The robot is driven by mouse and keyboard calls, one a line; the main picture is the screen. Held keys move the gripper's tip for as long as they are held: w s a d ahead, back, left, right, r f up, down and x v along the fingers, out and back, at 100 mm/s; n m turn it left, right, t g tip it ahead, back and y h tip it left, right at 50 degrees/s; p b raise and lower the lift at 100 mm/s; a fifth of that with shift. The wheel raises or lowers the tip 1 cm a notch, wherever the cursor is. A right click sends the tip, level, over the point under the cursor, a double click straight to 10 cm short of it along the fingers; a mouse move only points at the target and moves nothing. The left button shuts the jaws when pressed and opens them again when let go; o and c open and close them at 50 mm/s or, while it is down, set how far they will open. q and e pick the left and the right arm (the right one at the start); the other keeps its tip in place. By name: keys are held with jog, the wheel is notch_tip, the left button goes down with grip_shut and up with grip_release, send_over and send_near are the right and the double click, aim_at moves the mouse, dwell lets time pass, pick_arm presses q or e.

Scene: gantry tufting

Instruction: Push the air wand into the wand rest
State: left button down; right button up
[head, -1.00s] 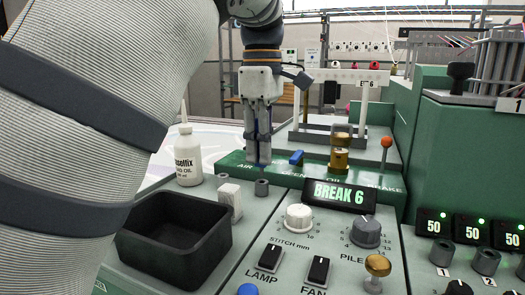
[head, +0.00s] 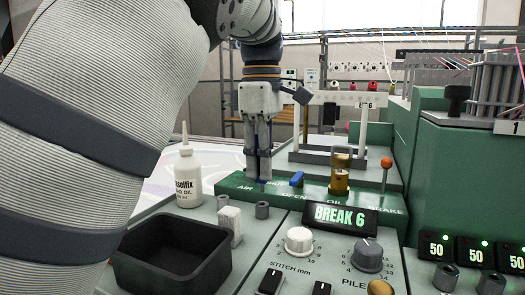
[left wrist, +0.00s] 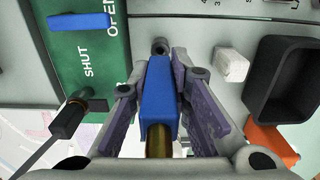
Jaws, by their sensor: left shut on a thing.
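My left gripper (head: 258,178) points down in the head view, beside the green panel strip. In the left wrist view its fingers (left wrist: 160,95) are shut on the air wand (left wrist: 158,90), a blue bar with a brass part towards the camera. The fingers mostly hide the wand in the head view. A small grey ring-shaped socket, seemingly the wand rest (head: 262,210), stands on the console just below the gripper. It also shows beyond the blue end in the left wrist view (left wrist: 160,46). The wand looks apart from it. My right gripper is not in view.
A white block (head: 229,222) and a black open bin (head: 172,255) are near the socket. A white oil bottle (head: 188,180) stands left. A blue lever (head: 296,180), brass oil cup (head: 340,175) and orange-knobbed brake lever (head: 386,163) are to the right.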

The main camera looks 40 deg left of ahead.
aim_at(263, 182)
pick_arm(q)
jog(key=shift+f, duration=0.75)
jog(key=shift+f, duration=1.3)
dwell(0.6)
jog(key=c, duration=1.4)
grip_release()
notch_tip(263, 182, up, 12)
jog(key=shift+f, duration=0.1)
